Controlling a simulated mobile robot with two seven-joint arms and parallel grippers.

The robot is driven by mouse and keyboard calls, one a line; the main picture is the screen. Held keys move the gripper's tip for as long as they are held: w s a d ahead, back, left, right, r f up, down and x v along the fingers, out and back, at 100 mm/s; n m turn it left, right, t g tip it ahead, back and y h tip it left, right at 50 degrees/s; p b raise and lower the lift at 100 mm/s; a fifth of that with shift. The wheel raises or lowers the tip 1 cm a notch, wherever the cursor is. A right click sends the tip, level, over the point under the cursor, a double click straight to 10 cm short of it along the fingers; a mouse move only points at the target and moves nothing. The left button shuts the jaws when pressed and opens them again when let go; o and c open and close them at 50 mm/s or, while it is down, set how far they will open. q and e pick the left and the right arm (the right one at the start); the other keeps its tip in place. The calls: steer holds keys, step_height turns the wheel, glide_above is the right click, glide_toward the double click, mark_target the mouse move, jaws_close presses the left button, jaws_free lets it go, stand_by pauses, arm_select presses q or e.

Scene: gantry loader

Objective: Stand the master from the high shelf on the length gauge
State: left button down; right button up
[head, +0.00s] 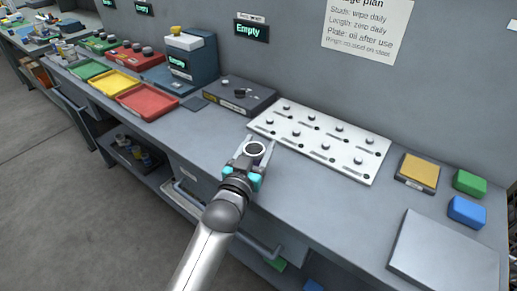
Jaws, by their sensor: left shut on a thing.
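My left gripper (256,158) is shut on a round piece (254,148) with a pale rim and a dark centre, likely the master. It holds the piece over the front part of the bench, in front of the white plate. A dark grey box (240,95) with a small knob on top stands behind and left of the gripper. A taller blue-grey device (190,65) with a lit display stands further left. I cannot tell for certain which is the length gauge. The high shelf and my right gripper are not in view.
A white plate (318,140) with several studs lies right of the gripper. Red (147,100) and yellow (114,83) trays sit at left. A yellow-topped block (418,171), a green block (469,183), a blue block (466,211) and a grey slab (443,252) lie at right.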

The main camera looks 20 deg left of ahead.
arm_select(q)
steer(key=shift+r, duration=0.1)
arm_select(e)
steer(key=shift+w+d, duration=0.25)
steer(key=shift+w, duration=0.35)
arm_select(q)
steer(key=c, duration=0.5)
jaws_free()
steer(key=shift+f, duration=0.2)
steer(key=shift+c, duration=0.2)
steer(key=o, duration=0.4)
steer(key=shift+r, duration=0.1)
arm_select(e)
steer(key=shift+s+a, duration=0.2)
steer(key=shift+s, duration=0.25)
arm_select(q)
steer(key=shift+s, duration=0.2)
steer(key=s+p, duration=0.1)
steer(key=s, duration=0.4)
steer(key=s+p, duration=0.1)
steer(key=s, duration=0.5)
steer(key=shift+s+a, duration=0.2)
steer(key=shift+s, duration=0.1)
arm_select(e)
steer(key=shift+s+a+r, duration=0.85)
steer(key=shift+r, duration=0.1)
